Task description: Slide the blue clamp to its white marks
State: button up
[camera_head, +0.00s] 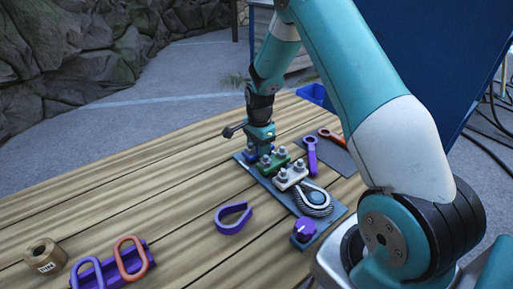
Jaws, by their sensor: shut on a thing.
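My gripper (261,139) points down over the far end of a dark base plate (328,219) on the wooden table. It is shut on the blue clamp (251,155), which shows only in part below it. The clamp sits at the plate's far left end, beside a green clamp (274,159) with bolts. A white clamp (290,176) with bolts stands nearer, before a looped cable (315,199). The white marks are too small or hidden to make out.
Purple and orange wrenches (310,153) lie on a dark mat right of the plate. A purple knob (304,231) stands at the plate's near end. A purple loop (233,217), a purple rack (125,272) with rings and a tan spool (45,257) are nearer left. The table's left middle is clear.

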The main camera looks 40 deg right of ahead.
jog(key=shift+s+d, duration=0.3)
jog(key=o, duration=1.3)
jog(key=shift+s+a, duration=0.1)
jog(key=shift+a, duration=0.15)
notch_tip(320, 180, up, 18)
jog(key=shift+f+b, duration=0.25)
jog(key=shift+b, duration=0.7)
